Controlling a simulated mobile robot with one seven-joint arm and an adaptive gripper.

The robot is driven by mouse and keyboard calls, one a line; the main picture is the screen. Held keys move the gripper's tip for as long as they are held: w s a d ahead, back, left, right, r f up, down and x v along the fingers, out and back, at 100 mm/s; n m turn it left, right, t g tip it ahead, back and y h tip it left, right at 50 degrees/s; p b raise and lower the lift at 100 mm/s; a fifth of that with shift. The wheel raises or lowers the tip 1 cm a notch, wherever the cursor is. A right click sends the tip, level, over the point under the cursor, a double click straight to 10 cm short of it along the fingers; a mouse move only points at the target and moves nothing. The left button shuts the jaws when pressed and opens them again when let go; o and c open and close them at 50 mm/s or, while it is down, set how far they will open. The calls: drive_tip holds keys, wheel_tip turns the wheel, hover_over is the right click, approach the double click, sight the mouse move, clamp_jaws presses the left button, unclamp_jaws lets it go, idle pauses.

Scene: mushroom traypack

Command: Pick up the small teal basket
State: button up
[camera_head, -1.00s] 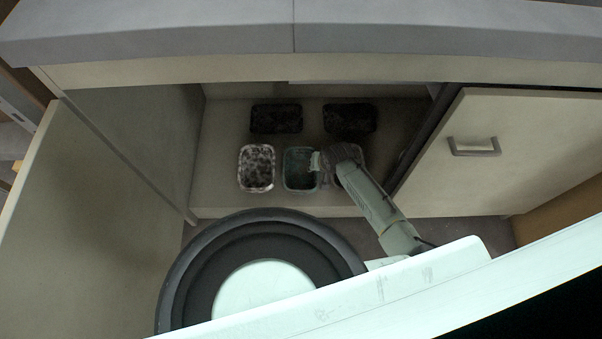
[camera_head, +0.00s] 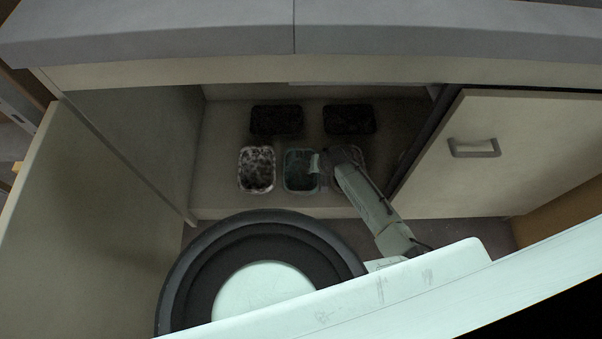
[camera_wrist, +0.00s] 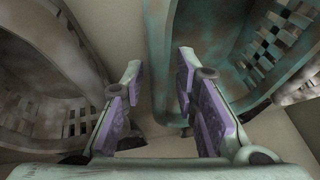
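The small teal basket (camera_head: 302,189) stands on the cabinet floor, in the middle of the front row. My gripper (camera_wrist: 158,70) is at the basket's right side in the head view. In the wrist view the teal basket's wall (camera_wrist: 158,40) lies between the two open fingers, with the right finger over the basket side and the left finger over the gap. I cannot tell whether either purple pad touches the wall. My gripper and arm hide part of the basket's right side in the head view.
A pale basket (camera_head: 257,189) with mottled contents stands left of the teal one. Another basket (camera_wrist: 70,40) lies close to my left finger, mostly hidden by my arm in the head view. Two black trays (camera_head: 276,120) (camera_head: 349,119) are behind. Cabinet walls and open doors (camera_head: 500,180) flank the space.

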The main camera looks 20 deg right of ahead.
drive_tip(key=shift+c, duration=0.4)
clamp_jaws()
drive_tip(key=shift+r, duration=0.15)
